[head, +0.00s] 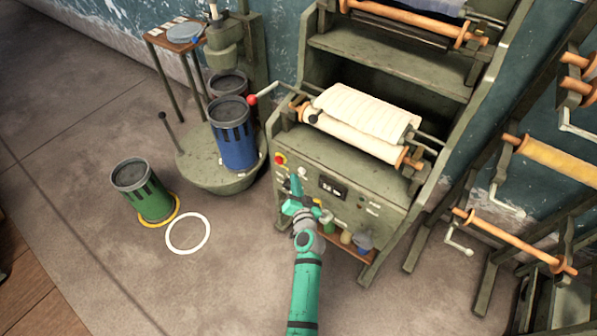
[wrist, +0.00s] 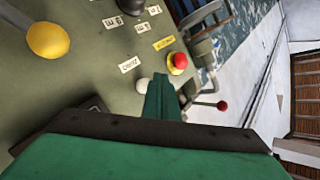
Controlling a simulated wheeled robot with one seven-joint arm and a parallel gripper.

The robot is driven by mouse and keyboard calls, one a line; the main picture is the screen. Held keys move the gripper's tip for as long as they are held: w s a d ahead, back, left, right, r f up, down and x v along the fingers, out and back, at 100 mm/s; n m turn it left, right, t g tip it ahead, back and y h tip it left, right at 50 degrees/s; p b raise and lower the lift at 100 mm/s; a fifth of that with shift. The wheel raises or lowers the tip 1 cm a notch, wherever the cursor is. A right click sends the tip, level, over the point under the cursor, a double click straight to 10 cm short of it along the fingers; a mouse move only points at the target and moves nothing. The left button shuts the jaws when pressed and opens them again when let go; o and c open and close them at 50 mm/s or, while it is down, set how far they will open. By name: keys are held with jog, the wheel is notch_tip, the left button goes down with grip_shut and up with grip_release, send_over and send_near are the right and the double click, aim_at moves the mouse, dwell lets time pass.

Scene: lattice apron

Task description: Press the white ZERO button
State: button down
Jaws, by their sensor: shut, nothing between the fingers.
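The white button (head: 303,171) is on the grey-green front panel (head: 375,193) of the machine, right of the red button. I cannot tell whether the tips touch the button or the panel.
A red button on a yellow base (wrist: 177,62) sits close to the fingertips. A yellow knob (wrist: 47,40) is farther along the panel. A red-knobbed lever (head: 253,99) sticks out at the machine's left. A blue can (head: 233,140) and a green can (head: 142,190) stand left.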

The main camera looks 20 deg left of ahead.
jog(key=shift+d, duration=0.35)
jog(key=shift+w+a, duration=0.2)
jog(key=shift+w, duration=0.05)
jog(key=shift+w, duration=0.25)
dwell(0.6)
jog(key=shift+w+d, duration=0.2)
jog(key=shift+w, duration=0.1)
jog(key=shift+a, duration=0.1)
jog(key=shift+d, duration=0.3)
jog(key=shift+a, duration=0.1)
jog(key=shift+s+a, duration=0.2)
jog(key=shift+s, duration=0.25)
jog(key=shift+s+a, duration=0.2)
jog(key=shift+s, duration=0.25)
